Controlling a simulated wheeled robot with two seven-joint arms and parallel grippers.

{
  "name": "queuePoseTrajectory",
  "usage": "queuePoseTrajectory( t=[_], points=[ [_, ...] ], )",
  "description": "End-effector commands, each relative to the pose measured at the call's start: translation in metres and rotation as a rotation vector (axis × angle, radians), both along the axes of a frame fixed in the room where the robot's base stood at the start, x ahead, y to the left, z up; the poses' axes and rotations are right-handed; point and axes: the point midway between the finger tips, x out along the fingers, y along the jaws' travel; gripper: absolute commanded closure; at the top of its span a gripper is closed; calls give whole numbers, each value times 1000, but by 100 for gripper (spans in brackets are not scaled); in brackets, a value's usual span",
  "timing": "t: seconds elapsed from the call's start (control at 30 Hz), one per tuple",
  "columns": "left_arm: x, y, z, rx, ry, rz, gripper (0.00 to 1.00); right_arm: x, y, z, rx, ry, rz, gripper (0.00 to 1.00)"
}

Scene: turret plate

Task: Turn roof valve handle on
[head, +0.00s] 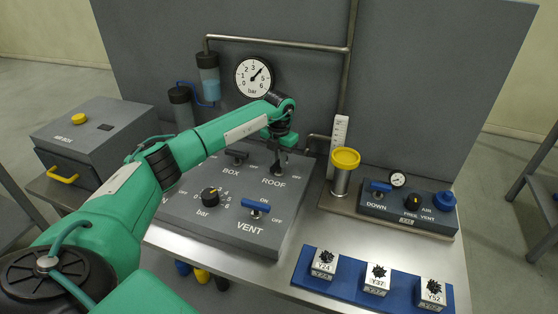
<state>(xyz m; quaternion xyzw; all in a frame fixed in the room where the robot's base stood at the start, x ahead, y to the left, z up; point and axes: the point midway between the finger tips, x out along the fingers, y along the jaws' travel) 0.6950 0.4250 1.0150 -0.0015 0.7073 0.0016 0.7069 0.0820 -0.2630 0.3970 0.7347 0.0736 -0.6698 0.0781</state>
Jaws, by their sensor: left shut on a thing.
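The grey valve panel (185,208) stands on the steel bench with labels for BOX, ROOF and VENT and a bar knob (210,196). My left gripper (279,160) reaches down from above at the ROOF valve, just behind the ROOF label. It is shut on the roof valve handle, which is mostly hidden by the fingers, so its exact angle cannot be told. My right gripper is not in view.
The blue VENT handle (257,206) and the BOX handle (237,155) are close by. A yellow-topped cylinder (345,160) stands just right of my gripper. A bar gauge (254,77) is on the back wall. A blue tray (345,290) holds labelled blocks in front.

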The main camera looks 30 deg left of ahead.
Motion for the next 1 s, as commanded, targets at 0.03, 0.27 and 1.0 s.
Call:
queuePoseTrajectory(
  t=[0.03, 0.27, 1.0],
  points=[
    [0, 1, 0, 1, -2, 35, 100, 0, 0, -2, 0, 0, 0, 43],
    [0, 0, 1, 0, -1, 164, 100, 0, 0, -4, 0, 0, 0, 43],
    [0, 1, 1, 0, -2, 249, 100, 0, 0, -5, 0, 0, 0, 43]
  ],
)
